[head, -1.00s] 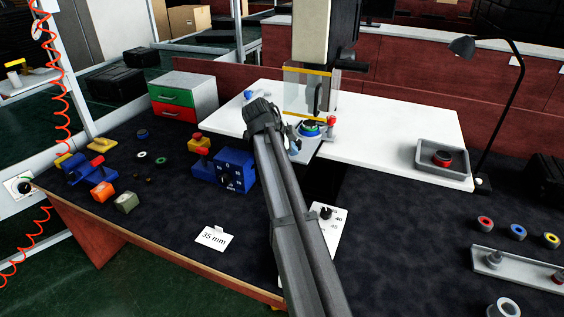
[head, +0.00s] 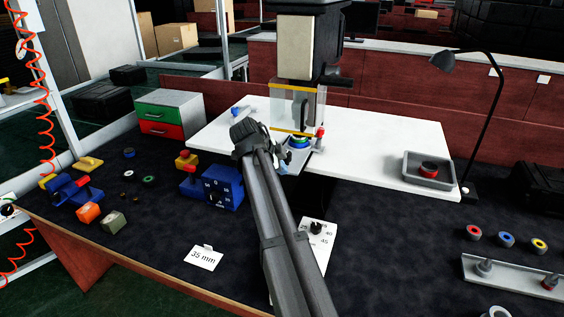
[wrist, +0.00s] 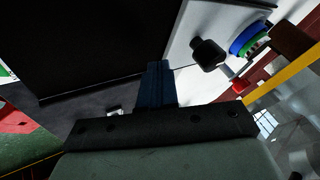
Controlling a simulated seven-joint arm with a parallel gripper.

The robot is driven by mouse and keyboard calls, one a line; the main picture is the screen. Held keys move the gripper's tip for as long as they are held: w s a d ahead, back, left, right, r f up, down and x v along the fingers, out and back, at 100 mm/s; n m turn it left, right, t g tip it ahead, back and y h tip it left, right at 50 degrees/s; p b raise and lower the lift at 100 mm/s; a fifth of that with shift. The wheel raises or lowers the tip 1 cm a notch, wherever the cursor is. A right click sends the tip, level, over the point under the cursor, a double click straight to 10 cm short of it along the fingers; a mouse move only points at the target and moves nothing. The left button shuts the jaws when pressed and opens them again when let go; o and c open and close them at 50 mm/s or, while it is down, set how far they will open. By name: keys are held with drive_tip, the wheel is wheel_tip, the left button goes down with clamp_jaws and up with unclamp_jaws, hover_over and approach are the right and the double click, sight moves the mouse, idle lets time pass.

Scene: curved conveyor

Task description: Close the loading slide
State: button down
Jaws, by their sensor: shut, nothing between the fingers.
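The loading slide (head: 303,162) is a grey plate sticking out at the front of the press, with a blue and green ringed part (head: 299,143) on it. The wrist view shows the slide (wrist: 184,42) as a pale plate with a black knob (wrist: 208,54) and the ringed part (wrist: 249,38). My gripper (wrist: 158,68) is shut and empty, its fingers beside the slide, left of the knob and apart from it in the picture. In the head view my arm hides the fingertips and part of the slide.
The press (head: 302,60) stands behind on a white board (head: 400,135), with a clear yellow-edged guard (head: 297,105). A blue dial box (head: 222,185) stands left of my arm. A grey tray (head: 428,178) is at right.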

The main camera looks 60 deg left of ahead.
drive_tip(key=v, duration=1)
drive_tip(key=shift+w+f, duration=0.1)
